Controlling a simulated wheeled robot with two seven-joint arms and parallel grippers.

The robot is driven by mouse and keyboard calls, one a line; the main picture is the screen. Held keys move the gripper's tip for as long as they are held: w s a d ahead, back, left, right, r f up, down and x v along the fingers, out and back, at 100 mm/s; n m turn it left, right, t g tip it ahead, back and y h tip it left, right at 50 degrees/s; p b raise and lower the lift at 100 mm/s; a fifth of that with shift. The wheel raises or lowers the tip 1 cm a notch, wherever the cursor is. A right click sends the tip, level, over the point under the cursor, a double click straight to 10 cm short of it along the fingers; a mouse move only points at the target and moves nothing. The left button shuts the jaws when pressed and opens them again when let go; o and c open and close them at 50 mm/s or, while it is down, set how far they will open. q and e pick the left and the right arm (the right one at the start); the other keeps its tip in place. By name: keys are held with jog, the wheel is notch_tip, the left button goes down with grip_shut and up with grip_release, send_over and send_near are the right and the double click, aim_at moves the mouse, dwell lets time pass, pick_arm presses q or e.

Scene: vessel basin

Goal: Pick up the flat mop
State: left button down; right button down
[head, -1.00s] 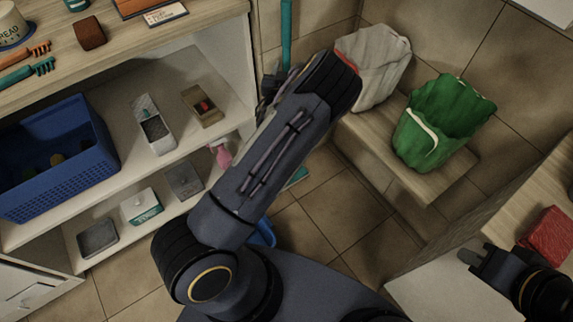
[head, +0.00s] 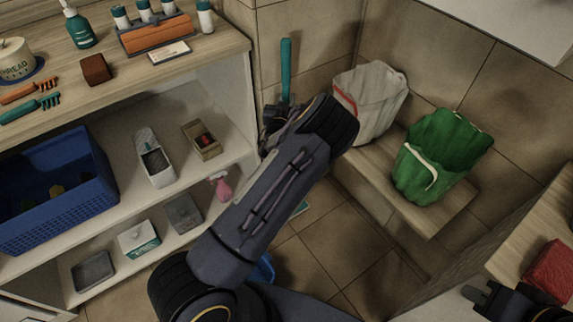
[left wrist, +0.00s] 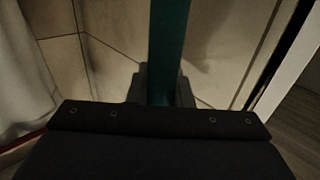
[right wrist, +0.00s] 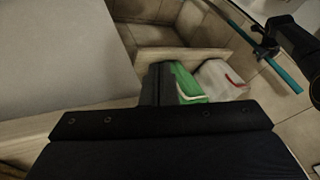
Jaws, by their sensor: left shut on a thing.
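The flat mop has a teal handle (head: 286,72) that stands upright near the tiled back wall, just right of the shelf unit. A small teal piece, likely its head (head: 301,208), shows on the floor beside my left forearm, which hides most of the lower mop. My left gripper (head: 273,116) is shut around the handle. In the left wrist view the handle (left wrist: 168,45) runs between the fingers (left wrist: 162,88). The right wrist view also shows the handle (right wrist: 284,72). My right gripper (head: 476,294) is empty at the lower right, its fingers (right wrist: 157,85) together.
The shelf unit (head: 240,110) with a blue basket (head: 60,215) and small boxes stands left. A white bag-like bin (head: 370,105) and a green bucket (head: 440,160) sit on a step (head: 430,215) at right. A red block (head: 549,265) lies on the right counter.

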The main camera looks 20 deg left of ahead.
aim_at(287, 83)
pick_arm(q)
jog(key=shift+r, duration=0.15)
jog(key=shift+r, duration=1.2)
jog(key=s+r, duration=0.1)
jog(key=r, duration=0.1)
jog(key=s+d+r, duration=0.1)
jog(key=r, duration=0.1)
jog(key=s+r+p, duration=0.1)
jog(key=s+r, duration=0.1)
jog(key=shift+s+d+r, duration=0.1)
jog(key=shift+d, duration=0.2)
jog(key=s+d+r, duration=0.3)
jog(key=s+r, duration=0.1)
jog(key=s, duration=0.5)
jog(key=shift+r, duration=0.15)
